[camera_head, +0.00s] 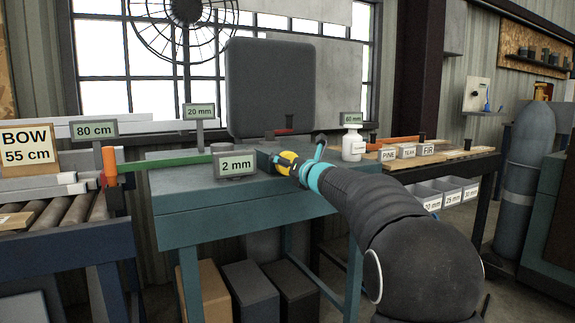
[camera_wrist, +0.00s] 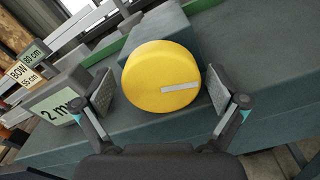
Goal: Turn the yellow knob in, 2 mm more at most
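The yellow knob (camera_wrist: 158,60) is a thick round disc with a pale straight mark on its face, in the middle of the wrist view. The mark points right, tilted slightly up. In the head view the knob (camera_head: 285,160) is partly hidden by my gripper (camera_head: 295,168). In the wrist view my gripper (camera_wrist: 161,92) has one finger on each side of the knob. A narrow gap seems to show between each pad and the rim, so the gripper looks open and empty. A "2 mm" sign (camera_head: 236,164) stands left of the knob.
The knob is above a blue-green workbench (camera_head: 190,196). A green bar (camera_head: 165,162) runs left from it towards an orange post (camera_head: 109,166). A white bottle (camera_head: 353,145) stands to the right. A dark grey panel (camera_head: 270,85) rises behind. The bench's front left is clear.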

